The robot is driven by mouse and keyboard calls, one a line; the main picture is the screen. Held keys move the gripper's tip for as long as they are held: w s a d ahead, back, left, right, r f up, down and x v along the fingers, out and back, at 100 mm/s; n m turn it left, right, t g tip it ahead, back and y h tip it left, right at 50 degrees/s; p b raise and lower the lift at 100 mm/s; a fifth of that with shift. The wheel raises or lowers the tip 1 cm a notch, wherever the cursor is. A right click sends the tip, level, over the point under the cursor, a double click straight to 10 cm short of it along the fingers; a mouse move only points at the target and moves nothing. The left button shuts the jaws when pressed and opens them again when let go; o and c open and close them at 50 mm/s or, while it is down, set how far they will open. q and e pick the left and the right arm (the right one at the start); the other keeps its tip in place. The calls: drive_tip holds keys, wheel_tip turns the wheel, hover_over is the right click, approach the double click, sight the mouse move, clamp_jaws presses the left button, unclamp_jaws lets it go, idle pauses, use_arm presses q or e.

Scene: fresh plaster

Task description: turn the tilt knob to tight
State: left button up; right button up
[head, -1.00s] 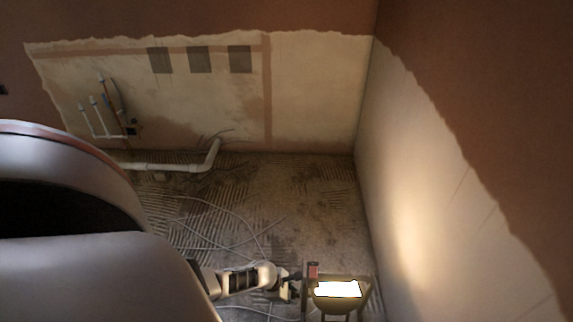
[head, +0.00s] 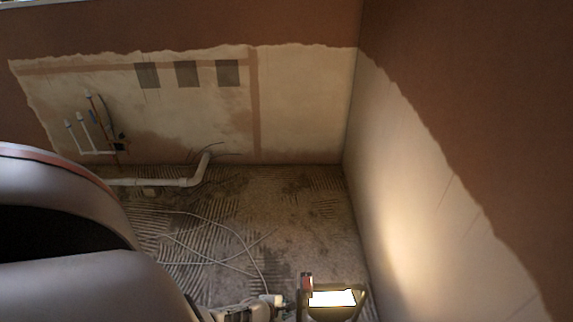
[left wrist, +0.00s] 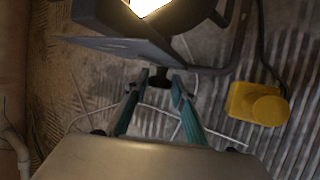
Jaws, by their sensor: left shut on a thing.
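A work light with a glowing lamp face (head: 332,298) stands at the bottom of the head view, by the right wall. Its lit face and dark frame also fill the top of the left wrist view (left wrist: 150,6). The tilt knob (left wrist: 158,76) is a small black piece below the lamp housing. My left gripper (left wrist: 160,82) has its teal fingers on either side of the knob and is shut on it. In the head view my left gripper (head: 284,308) is at the lamp's left side, partly cut off by the lower edge. Any mark on the knob is too small to read. My right gripper is not in view.
A yellow box (left wrist: 258,104) with a dark cable lies on the ridged floor, right of my gripper in the wrist view. Loose pale cables (head: 235,235) cross the floor. White pipe (head: 165,182) runs along the back wall. The floor between is mostly clear.

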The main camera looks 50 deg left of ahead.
use_arm(q)
drive_tip(key=shift+w+r, duration=0.1)
drive_tip(key=shift+w, duration=0.05)
drive_tip(key=o, duration=1.1)
drive_tip(key=shift+d, duration=0.1)
drive_tip(key=shift+d+r, duration=0.25)
drive_tip(key=shift+s+a+r, duration=0.2)
drive_tip(key=shift+s+a, duration=0.1)
drive_tip(key=shift+s, duration=0.1)
drive_tip(key=s, duration=0.4)
drive_tip(key=s+d, duration=0.1)
drive_tip(key=s, duration=0.7)
drive_tip(key=shift+d, duration=0.35)
drive_tip(key=shift+w, duration=0.1)
